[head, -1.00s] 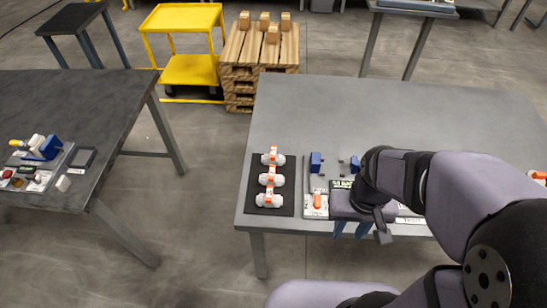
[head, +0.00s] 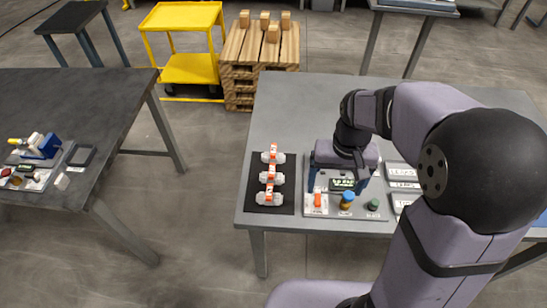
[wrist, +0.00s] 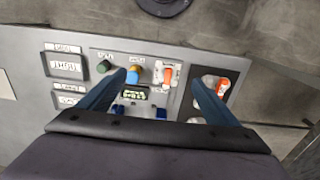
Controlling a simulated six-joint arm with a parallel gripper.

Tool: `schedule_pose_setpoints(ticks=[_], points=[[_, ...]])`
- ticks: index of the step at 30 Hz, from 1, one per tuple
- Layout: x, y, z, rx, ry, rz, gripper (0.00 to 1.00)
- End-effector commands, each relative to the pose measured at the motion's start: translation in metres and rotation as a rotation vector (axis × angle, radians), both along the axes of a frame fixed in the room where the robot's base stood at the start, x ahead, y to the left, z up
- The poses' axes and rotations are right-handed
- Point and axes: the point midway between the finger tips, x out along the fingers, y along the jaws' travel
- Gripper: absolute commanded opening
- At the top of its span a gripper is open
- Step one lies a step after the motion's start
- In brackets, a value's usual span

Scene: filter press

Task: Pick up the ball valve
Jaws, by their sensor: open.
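Three white ball valves with orange handles lie in a column on a black mat (head: 257,202) at the table's left end: the back one (head: 272,157), the middle one (head: 270,175) and the front one (head: 269,195). Another white piece with an orange handle (head: 317,202) sits on the grey panel (head: 335,211) beside the mat; it also shows in the wrist view (wrist: 167,75). My gripper (head: 338,188) is open and empty above the panel, right of the mat. In the wrist view its right finger covers part of a valve on the mat (wrist: 223,87).
The panel carries a small display (wrist: 134,94), a blue-and-yellow knob (head: 347,199) and a green knob (head: 373,205). Labelled trays (head: 402,172) lie to the right. The table (head: 300,110) is clear behind the mat. A dark table (head: 60,110) stands apart at left.

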Motion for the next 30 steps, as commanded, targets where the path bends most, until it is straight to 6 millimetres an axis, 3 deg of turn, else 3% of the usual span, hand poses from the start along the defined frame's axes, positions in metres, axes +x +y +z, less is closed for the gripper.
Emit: schedule_pose_setpoints(ticks=[1, 6, 15, 22, 30], points=[[0.021, 0.01, -0.003, 0.0, 0.002, 0.004, 0.84], [0.081, 0.042, -0.007, 0.0, 0.004, 0.002, 0.84], [0.16, 0.109, -0.03, -0.001, 0.004, 0.0, 0.84], [0.189, 0.148, -0.049, 0.0, 0.003, -0.004, 0.84], [0.197, 0.163, -0.056, 0.0, 0.002, -0.007, 0.84]])
